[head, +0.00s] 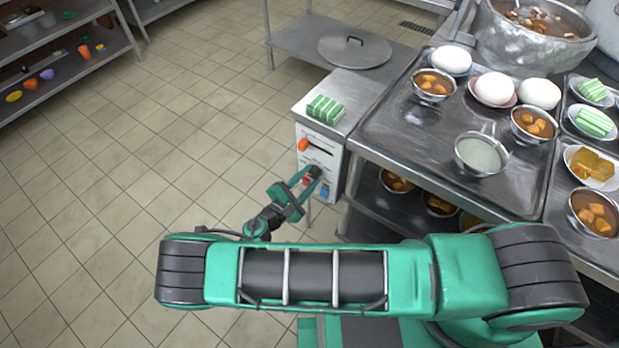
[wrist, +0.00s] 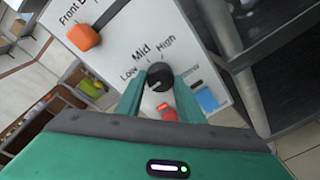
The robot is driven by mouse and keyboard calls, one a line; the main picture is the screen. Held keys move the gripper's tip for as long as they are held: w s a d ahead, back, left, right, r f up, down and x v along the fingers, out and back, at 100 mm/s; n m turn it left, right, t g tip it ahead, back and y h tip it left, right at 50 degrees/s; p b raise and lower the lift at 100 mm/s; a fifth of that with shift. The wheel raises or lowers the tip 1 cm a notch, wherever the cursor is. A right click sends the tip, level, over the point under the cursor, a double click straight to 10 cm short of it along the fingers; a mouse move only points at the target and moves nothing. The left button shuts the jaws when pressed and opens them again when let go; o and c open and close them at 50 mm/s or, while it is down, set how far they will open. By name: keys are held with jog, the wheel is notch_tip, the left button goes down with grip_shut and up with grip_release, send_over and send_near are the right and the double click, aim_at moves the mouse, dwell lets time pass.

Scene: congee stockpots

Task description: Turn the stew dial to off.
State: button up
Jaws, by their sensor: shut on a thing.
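The stew dial is a round black knob (wrist: 160,72) on the white front panel of a steel-topped unit. "Low", "Mid" and "High" are printed around its upper side. A pale mark shows on the dial's lower part, but I cannot tell surely which setting it points at. My gripper (wrist: 160,80) is shut on the dial, one green finger on each side. In the head view my gripper (head: 314,175) is at the panel's lower part. Some panel print is hidden behind the fingers, and I see no readable "off" label.
A red switch (wrist: 167,112) and a blue one (wrist: 207,99) are close below. A steel counter (head: 410,140) with bowls stands to the right. Tiled floor (head: 130,140) at left is clear.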

jog(key=shift+s+a+f, duration=0.1)
jog(key=shift+a+f, duration=0.05)
jog(key=shift+f, duration=0.05)
dwell(0.3)
jog(key=o, duration=1.1)
jog(key=shift+c, duration=0.2)
jog(key=shift+r, duration=0.1)
jog(key=v, duration=1)
jog(key=shift+s+a, duration=0.15)
jog(key=shift+s, duration=0.2)
